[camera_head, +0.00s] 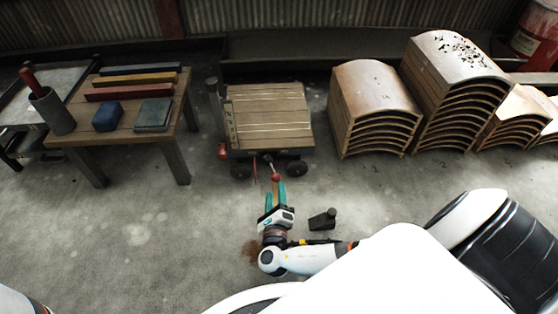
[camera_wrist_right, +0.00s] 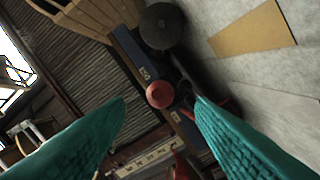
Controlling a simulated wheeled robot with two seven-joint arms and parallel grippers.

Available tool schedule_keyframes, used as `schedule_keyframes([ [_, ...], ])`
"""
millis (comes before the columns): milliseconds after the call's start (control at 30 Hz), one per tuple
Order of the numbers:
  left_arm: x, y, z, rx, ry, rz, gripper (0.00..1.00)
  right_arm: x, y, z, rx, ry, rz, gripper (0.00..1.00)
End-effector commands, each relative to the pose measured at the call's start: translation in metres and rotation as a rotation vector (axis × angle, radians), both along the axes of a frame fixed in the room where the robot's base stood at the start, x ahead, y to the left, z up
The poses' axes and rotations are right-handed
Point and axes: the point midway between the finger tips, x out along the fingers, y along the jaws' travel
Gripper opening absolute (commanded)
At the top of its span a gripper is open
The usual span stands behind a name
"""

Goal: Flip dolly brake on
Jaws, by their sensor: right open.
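The dolly (camera_head: 268,112) is a low cart with a plank top and dark wheels, standing at centre in the head view. A red ball knob (camera_head: 276,177) sits low at its near side. It also shows as a red ball (camera_wrist_right: 159,95) in the right wrist view, in front of the dolly's dark blue frame. My right gripper (camera_head: 276,187) has teal fingers, open, pointing at the dolly. In the wrist view its fingertips (camera_wrist_right: 160,100) appear on either side of the ball; contact cannot be told. My left gripper is out of view.
A wooden table (camera_head: 165,120) with coloured bars and blocks stands left of the dolly. Stacks of curved panels (camera_head: 372,90) stand to its right. A small dark wedge-like object (camera_head: 322,219) lies on the floor right of my right gripper. Floor left of the gripper is clear.

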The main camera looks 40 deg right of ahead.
Motion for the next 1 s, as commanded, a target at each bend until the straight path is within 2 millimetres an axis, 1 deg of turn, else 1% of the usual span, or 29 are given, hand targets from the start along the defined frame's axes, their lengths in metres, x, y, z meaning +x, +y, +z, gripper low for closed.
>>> schedule_keyframes([
  [33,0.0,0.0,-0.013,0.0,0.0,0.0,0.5,0.01,-0.007,-0.006,-0.001,-0.005,-0.001,0.5],
  [100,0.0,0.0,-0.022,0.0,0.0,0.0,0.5,0.022,-0.016,-0.006,-0.001,-0.006,-0.001,0.5],
  [300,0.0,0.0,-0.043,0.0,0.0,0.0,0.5,0.051,-0.037,-0.005,0.0,-0.003,0.0,0.5],
  [400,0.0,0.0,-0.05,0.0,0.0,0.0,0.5,0.061,-0.044,-0.004,0.0,-0.004,-0.001,0.5],
  [567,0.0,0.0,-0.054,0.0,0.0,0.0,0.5,0.069,-0.05,-0.001,0.001,-0.002,0.0,0.5],
  [833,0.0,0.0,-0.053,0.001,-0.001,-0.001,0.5,0.07,-0.05,0.0,0.001,-0.002,-0.001,0.5],
  [867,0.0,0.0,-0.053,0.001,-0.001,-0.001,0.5,0.07,-0.05,0.0,0.001,-0.002,-0.001,0.48],
  [1000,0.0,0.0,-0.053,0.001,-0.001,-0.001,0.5,0.07,-0.05,0.0,0.002,-0.001,0.0,0.25],
])
